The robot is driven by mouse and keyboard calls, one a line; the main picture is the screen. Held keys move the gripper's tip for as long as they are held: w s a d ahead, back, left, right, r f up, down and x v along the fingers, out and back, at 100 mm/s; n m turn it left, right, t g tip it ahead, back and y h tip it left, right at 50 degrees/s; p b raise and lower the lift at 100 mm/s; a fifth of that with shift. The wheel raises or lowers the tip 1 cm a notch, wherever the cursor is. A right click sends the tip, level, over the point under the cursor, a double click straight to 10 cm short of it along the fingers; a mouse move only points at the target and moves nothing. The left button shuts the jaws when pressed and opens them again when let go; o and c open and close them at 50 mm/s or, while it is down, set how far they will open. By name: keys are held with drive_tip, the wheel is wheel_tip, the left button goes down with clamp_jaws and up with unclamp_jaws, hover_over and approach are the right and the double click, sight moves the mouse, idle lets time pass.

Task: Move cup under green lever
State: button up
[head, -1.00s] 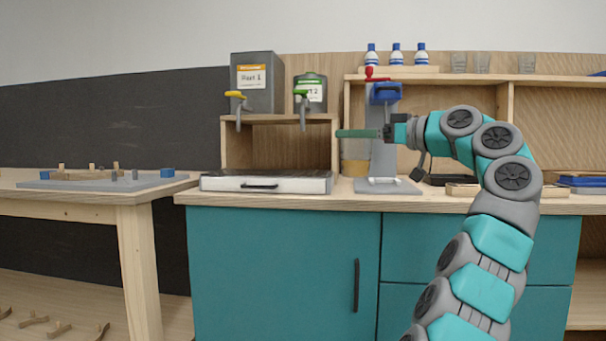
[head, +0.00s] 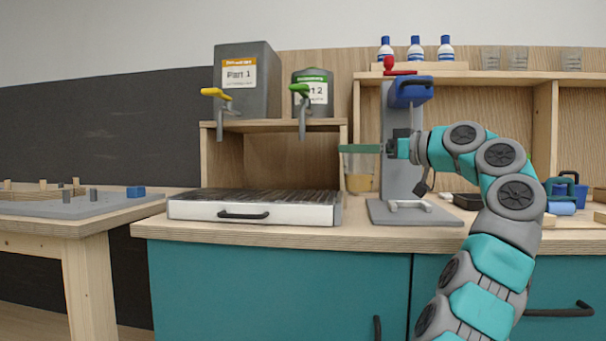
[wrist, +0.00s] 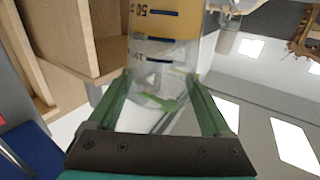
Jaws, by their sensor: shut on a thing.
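My gripper (head: 360,148) has long green fingers pointing left. The wrist view shows the cup (wrist: 165,52) with dark measuring marks between the fingers. The green lever (head: 299,90) is on the grey Part 2 dispenser (head: 320,92), with a grey spout (head: 302,122) below it. The cup is to the right of that spout and lower, by the right side of the wooden stand (head: 337,128). Whether the cup touches anything below is unclear.
A white drip tray with a dark grate (head: 255,207) sits below the dispensers. The Part 1 dispenser with a yellow lever (head: 216,93) is to the left. A grey press stand with a blue head (head: 410,92) rises just behind my gripper.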

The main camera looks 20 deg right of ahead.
drive_tip(key=shift+f+p+x, duration=0.2)
drive_tip(key=shift+f+x, duration=0.05)
drive_tip(key=shift+x, duration=2.4)
drive_tip(key=shift+f+p+x, duration=0.15)
drive_tip(key=shift+f+x, duration=0.1)
drive_tip(key=shift+x, duration=2.4)
drive_tip(key=shift+f+p+x, duration=0.2)
drive_tip(key=shift+f+x, duration=0.1)
drive_tip(key=shift+x, duration=2.4)
drive_tip(key=shift+a, duration=0.1)
drive_tip(key=shift+f, duration=0.2)
drive_tip(key=o, duration=0.8)
drive_tip(key=shift+c, duration=0.2)
drive_tip(key=shift+r, duration=0.25)
drive_tip(key=b+v, duration=0.1)
drive_tip(key=v, duration=1.1)
drive_tip(key=shift+b, duration=0.3)
